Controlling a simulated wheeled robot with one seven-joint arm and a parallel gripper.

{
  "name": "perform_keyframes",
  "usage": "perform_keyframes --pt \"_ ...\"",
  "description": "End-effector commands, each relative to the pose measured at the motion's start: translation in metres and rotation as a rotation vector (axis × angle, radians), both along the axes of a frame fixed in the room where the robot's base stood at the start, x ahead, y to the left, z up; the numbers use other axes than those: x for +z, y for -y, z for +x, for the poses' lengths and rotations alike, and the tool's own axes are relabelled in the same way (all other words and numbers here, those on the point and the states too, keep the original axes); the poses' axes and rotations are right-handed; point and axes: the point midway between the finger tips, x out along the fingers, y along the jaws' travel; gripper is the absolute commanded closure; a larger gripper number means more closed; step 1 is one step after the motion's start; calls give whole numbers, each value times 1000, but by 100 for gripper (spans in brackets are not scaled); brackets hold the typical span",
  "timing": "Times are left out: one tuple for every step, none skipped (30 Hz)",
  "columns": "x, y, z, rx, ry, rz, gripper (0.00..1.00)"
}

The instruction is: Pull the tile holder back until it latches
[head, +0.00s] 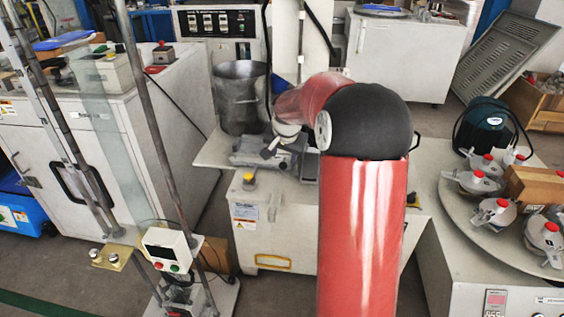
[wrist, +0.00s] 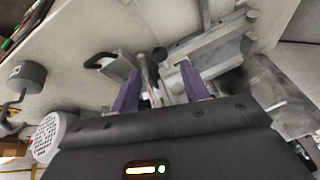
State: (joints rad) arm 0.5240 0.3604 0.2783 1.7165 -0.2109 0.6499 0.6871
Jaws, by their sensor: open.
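The tile holder looks like part of the grey metal fixture (head: 262,155) on the white machine's top in the head view; exactly which part is unclear. In the wrist view the grey metal fixture (wrist: 205,42) fills the upper middle and right. A short metal lever with a dark round knob (wrist: 159,54) stands out from it. My gripper (wrist: 160,76) has its two purple fingers apart, one on each side of the lever in the picture. Whether either finger touches it, I cannot tell. In the head view my red arm hides part of the fixture, and my fingers cannot be made out.
A metal bucket (head: 240,97) stands behind the fixture. A round table with several red-knobbed weights (head: 478,176) is at the right. A stand with upright rods and a small control box (head: 167,249) is at the front left. A black curved handle (wrist: 101,60) lies left of my fingers.

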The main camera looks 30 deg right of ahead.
Motion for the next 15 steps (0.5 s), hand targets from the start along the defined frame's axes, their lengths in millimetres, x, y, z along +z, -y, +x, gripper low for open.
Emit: perform_keyframes --pt "-10 1 3 0 -4 2 55" --pt "-15 2 5 0 -4 2 55" --pt "-21 3 8 0 -3 1 55" --pt "-25 4 10 1 -4 2 55" --pt "-30 4 12 2 -4 1 55" --pt "-34 5 14 1 -3 1 55" --pt "-38 6 16 0 -3 1 55" --pt "-41 6 17 0 -2 1 55" --pt "-45 7 19 1 -2 0 55" --pt "-47 7 20 2 -2 0 55" --pt "-49 8 21 2 -2 0 55" --pt "-51 8 21 2 -2 0 55" --pt "-52 8 22 2 -2 -1 55" --pt "-53 8 22 2 -1 0 55" --pt "-53 8 23 2 -1 0 55"
